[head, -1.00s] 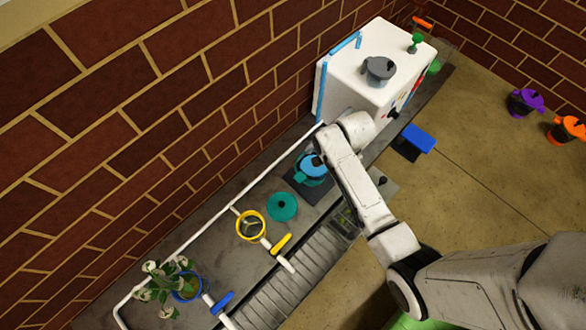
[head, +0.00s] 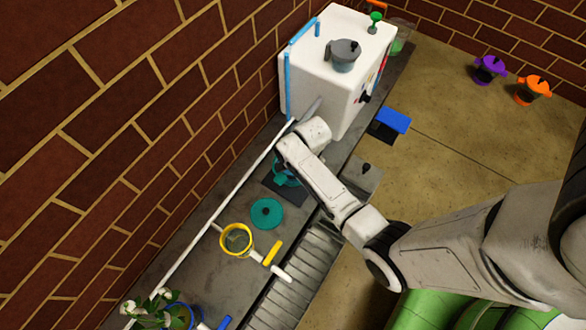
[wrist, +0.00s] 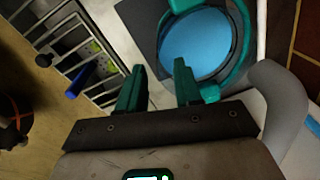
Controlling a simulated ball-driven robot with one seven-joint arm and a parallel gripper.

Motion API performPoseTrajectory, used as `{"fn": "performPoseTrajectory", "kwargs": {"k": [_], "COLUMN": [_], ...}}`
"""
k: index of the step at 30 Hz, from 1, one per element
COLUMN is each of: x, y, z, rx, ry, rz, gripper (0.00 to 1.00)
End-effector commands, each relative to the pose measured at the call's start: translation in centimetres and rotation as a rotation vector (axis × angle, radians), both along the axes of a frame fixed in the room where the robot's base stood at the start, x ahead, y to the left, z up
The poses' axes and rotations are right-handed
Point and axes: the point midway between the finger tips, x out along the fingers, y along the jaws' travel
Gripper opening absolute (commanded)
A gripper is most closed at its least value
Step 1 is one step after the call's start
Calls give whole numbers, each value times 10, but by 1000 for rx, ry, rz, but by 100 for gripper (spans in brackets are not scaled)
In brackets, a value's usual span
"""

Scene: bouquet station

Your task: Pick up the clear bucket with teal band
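The bucket with the teal band shows in the wrist view (wrist: 205,45) as a teal rim around a blue inside, at the top right. In the head view only a teal part of it (head: 284,178) shows on a dark mat, with my arm covering most of it. My gripper (wrist: 160,70) is open and empty, with two teal fingers apart. The right finger is close beside the bucket's rim; I cannot tell if it touches. The head view does not show the fingers clearly.
A white box-shaped machine (head: 335,80) with a grey pot (head: 343,56) on top stands behind. A teal disc (head: 266,213) and a yellow ring (head: 236,239) lie nearer along the counter. A white rail (head: 200,238) runs along the wall side. Purple (head: 489,70) and orange (head: 533,90) buckets stand right.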

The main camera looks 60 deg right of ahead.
Motion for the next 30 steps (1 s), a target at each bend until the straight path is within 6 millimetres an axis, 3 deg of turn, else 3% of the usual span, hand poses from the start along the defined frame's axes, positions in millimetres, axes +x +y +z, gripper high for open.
{"fn": "performPoseTrajectory", "kwargs": {"k": [1,6,14,25,30], "x": [1,3,3,3,3], "y": [2,2,2,2,2], "z": [-13,-31,-31,-31,-31], "rx": [0,0,0,0,0], "ry": [1,0,-1,-1,-1], "rz": [1,0,1,1,1], "gripper": [34,34,34,0,0]}}
